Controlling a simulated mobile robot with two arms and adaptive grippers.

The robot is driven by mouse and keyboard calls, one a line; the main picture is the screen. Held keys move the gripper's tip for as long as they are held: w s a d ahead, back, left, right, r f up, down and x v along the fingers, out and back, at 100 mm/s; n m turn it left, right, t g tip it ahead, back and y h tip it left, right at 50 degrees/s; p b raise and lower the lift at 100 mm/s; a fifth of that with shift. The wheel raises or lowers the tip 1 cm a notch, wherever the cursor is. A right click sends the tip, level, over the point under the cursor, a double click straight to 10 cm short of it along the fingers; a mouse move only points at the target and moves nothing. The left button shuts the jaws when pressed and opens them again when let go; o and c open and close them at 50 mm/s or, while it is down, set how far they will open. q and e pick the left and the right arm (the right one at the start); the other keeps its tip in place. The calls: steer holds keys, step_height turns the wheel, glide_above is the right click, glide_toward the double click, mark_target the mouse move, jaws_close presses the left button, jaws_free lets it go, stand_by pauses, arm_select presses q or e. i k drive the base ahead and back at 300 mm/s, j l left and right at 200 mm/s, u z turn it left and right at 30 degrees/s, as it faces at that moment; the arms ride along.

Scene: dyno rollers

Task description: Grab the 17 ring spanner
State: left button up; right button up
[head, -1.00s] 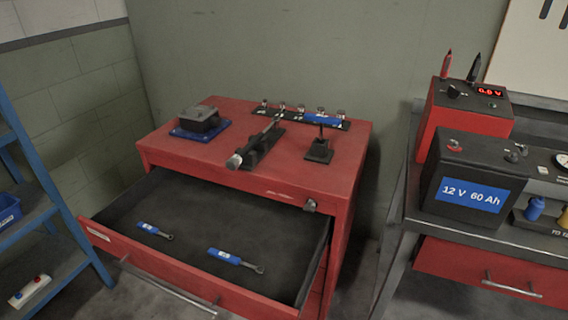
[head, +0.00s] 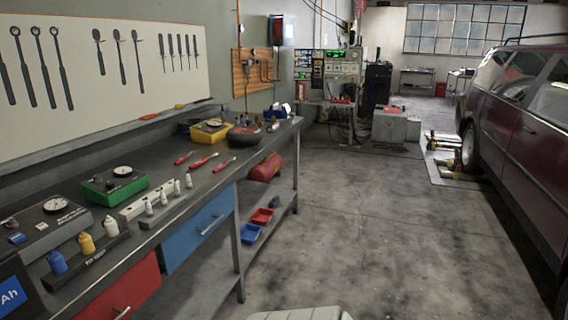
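No spanner that I can identify as the 17 ring spanner shows in the head view now. The red cabinet and its open drawer with two blue-handled ring spanners are out of the picture. Several dark ring-ended tool shapes (head: 46,70) are on the white wall board at the left; I cannot tell whether they are tools or painted outlines. Several red-handled tools (head: 203,162) lie on the workbench, too small to identify. Neither of my grippers is in view.
The long grey workbench (head: 150,210) runs along the left wall, with bottles, a green gauge box (head: 114,185) and a yellow tray (head: 210,130) on it. A dark red van (head: 520,140) stands at the right. The concrete floor (head: 350,220) between them is clear.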

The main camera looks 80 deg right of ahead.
mark_target(224, 164)
steer(key=z, duration=2.2)
steer(key=i+l+u, duration=0.4)
steer(key=i, duration=0.3)
steer(key=i+l+u, duration=0.35)
steer(key=i, duration=0.3)
steer(key=l, duration=0.1)
